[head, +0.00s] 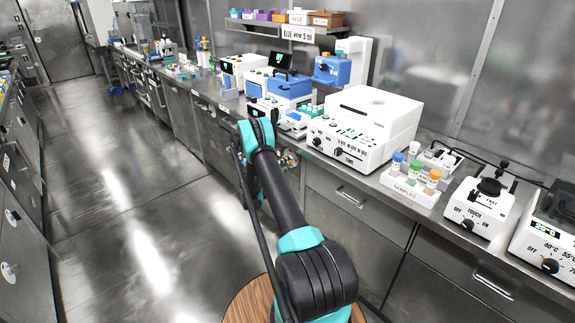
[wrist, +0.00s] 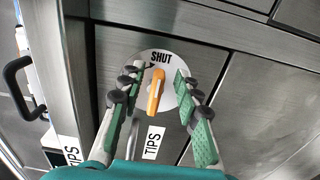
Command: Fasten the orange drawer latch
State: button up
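The orange drawer latch (wrist: 155,92) shows in the wrist view, on a round white plate (wrist: 172,68) marked SHUT, fixed to a grey metal drawer front. The latch handle stands a little tilted from upright in the picture, on the plate below the word SHUT. My gripper (wrist: 156,82) is open, its green-padded fingers on either side of the latch with gaps to both. I cannot tell how deep the fingertips reach. In the head view my arm hides the latch and most of my gripper, beside the bench front.
A TIPS label (wrist: 153,143) is below the plate. A black handle (wrist: 22,85) is at the left. In the head view the bench carries a white centrifuge-like machine (head: 375,115) and a SAMPLES rack (head: 410,190). The floor (head: 110,220) at left is clear.

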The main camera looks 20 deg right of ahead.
jog(key=v, duration=1.2)
dwell(0.3)
jog(key=s+r+m+g+y, duration=0.2)
jog(key=s+r+y, duration=0.6)
jog(key=s+r, duration=0.75)
jog(key=s+a+m+y, duration=0.1)
jog(key=s+a+y, duration=0.3)
jog(key=s, duration=1)
jog(key=s+a+y, duration=0.5)
jog(key=s+a, duration=0.4)
jog(key=s, duration=0.6)
jog(key=shift+a+r+m, duration=0.35)
jog(key=shift+r+m, duration=0.05)
jog(key=shift+r, duration=0.05)
